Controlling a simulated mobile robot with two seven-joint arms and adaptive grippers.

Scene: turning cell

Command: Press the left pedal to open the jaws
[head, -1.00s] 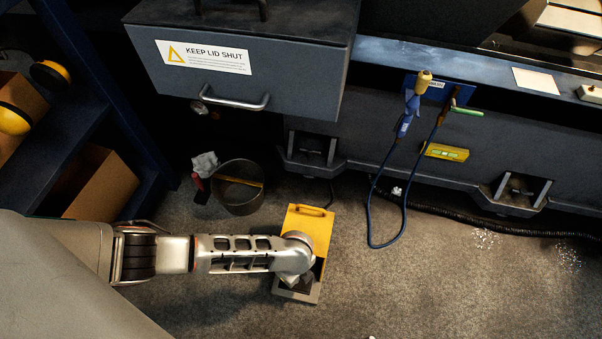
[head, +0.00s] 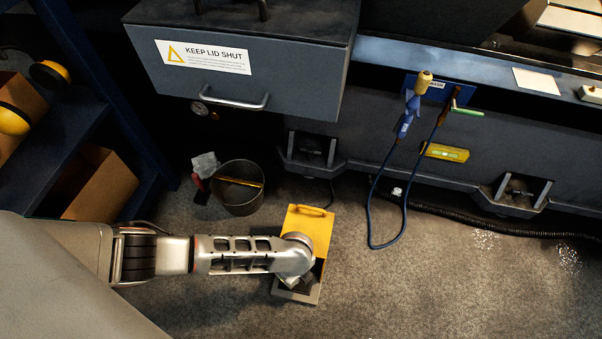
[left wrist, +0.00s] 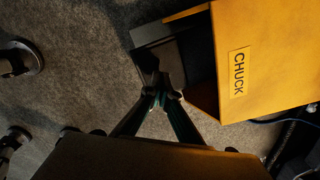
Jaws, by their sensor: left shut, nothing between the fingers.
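The foot pedal (head: 308,228) has a yellow hood and a grey base and stands on the floor below the machine. In the left wrist view its hood (left wrist: 270,60) carries the label CHUCK, and a dark tread plate (left wrist: 163,55) lies in its open front. My left gripper (left wrist: 160,97) is shut and empty, its fingertips pointing at the tread plate. They overlap the plate in that view; I cannot tell whether they touch it. In the head view my left wrist hides part of the hood and plate. My right gripper is not in view. No machine jaws are visible.
A bucket (head: 239,198) with a rag at its rim stands left of the pedal. A blue hose (head: 375,220) hangs to the floor at the right. A shelf with boxes (head: 103,185) is at the left. The floor right of the pedal (head: 420,285) is mostly clear.

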